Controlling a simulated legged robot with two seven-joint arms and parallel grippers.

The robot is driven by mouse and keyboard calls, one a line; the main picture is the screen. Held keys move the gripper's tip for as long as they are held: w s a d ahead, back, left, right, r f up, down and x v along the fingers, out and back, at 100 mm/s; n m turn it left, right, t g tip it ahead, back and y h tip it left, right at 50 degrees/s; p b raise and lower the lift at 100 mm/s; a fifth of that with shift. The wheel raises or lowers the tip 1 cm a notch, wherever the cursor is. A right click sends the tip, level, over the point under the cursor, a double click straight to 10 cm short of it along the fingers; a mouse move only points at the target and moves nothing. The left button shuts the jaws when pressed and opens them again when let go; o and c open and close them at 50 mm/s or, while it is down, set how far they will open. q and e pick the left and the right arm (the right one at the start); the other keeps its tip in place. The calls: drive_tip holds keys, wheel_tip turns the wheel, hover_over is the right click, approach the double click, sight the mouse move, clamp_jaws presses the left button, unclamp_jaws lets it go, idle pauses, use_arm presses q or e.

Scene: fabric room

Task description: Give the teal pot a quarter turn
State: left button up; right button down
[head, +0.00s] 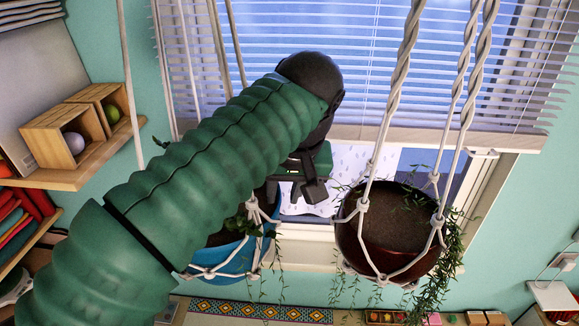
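The teal pot (240,262) hangs in a white rope net at the lower middle of the head view, with trailing green leaves at its rim. My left arm's green sleeve covers much of its left and upper part. My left gripper (298,188) is black and points down, just above and to the right of the teal pot's rim, in front of the window. I see no clear contact with the pot or ropes. The finger gap is not clear from this angle. My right gripper is not in view.
A brown pot (385,250) with soil and trailing vines hangs close on the right. White ropes (398,85) rise from it past the window blinds (400,40). A wooden shelf (75,172) with crates is at left. A patterned runner (262,311) lies below.

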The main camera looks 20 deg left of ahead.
use_arm(q)
drive_tip(key=p+v, duration=0.2)
drive_tip(key=v, duration=1.1)
drive_tip(key=shift+r, duration=0.3)
drive_tip(key=shift+s, duration=0.1)
